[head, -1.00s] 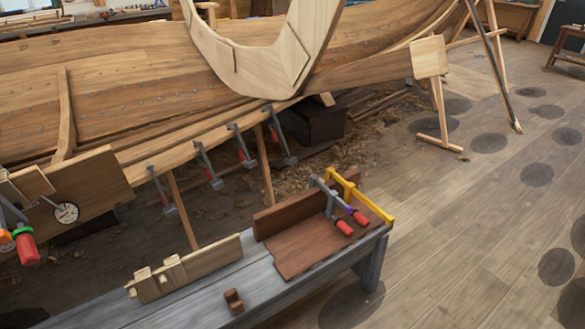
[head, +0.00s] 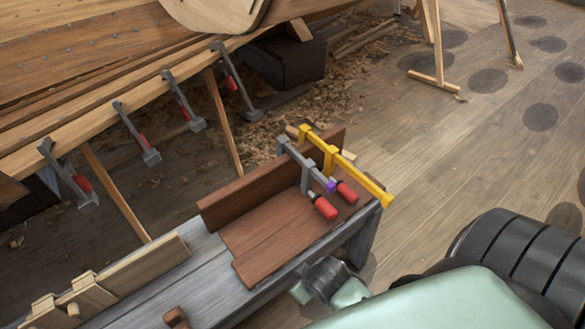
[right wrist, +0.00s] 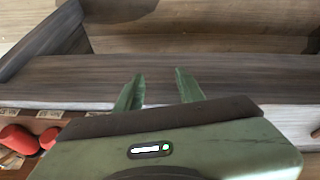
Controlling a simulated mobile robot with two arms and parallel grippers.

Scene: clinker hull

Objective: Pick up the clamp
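A grey clamp (head: 308,168) with a red handle and a purple piece lies on a reddish-brown wooden stand near the bench's right end in the head view. A yellow clamp (head: 345,172), also with a red handle, lies beside it. In the right wrist view, two red handles (right wrist: 18,139) show at the lower left, partly cut off. My right gripper (right wrist: 158,88) is open and empty, its green fingers apart over the grey bench edge, to one side of the handles. My left gripper is outside both current views.
The grey bench (head: 180,290) carries a pale wooden jig (head: 130,280) and a small brown block (head: 176,318). Several more clamps (head: 135,134) hang along the hull plank (head: 110,95) behind. A trestle (head: 436,60) stands at the back right; the floor right of the bench is open.

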